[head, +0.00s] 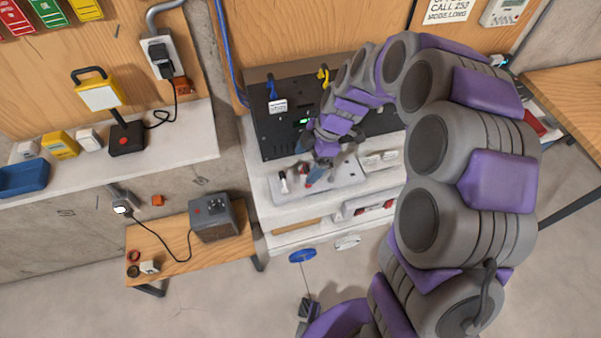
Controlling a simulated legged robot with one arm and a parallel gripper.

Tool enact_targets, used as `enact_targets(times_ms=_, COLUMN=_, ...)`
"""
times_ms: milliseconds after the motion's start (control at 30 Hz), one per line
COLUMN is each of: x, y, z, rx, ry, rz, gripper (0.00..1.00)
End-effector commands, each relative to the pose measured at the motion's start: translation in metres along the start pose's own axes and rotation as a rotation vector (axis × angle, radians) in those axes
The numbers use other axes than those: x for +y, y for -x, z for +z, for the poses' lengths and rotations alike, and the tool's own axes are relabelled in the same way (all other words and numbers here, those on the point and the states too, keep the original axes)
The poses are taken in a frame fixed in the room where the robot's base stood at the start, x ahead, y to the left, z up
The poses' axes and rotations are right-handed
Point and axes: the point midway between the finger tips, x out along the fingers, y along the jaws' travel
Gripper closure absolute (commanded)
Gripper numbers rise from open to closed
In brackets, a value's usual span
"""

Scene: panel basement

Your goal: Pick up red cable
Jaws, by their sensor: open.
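My gripper (325,160) is at the end of my grey and purple arm, over a light grey panel (345,188) on the white bench. It points down and its fingers are small in view; it appears open. A small red and blue piece (314,174) lies close by or under its fingertips. Its red part may be the red cable, but the gripper partly hides it and I cannot tell whether they touch. A white connector with a dark red end (283,182) stands on the panel, left of the gripper.
A black board (275,135) with a blue and a yellow cable stands behind the panel. A low wooden bench (175,250) at left holds a grey box (215,217). My arm hides much of the right side.

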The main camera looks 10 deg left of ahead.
Motion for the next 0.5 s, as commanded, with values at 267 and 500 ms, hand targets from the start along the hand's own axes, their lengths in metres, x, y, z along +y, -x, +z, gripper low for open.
enact_targets(times_ms=267, x=-0.002, y=-0.028, z=-0.004, rx=0.001, ry=-0.001, rz=0.001, gripper=0.09)
enact_targets(times_ms=500, x=0.003, y=-0.053, z=-0.010, rx=-0.005, ry=-0.002, rz=0.001, gripper=0.09)
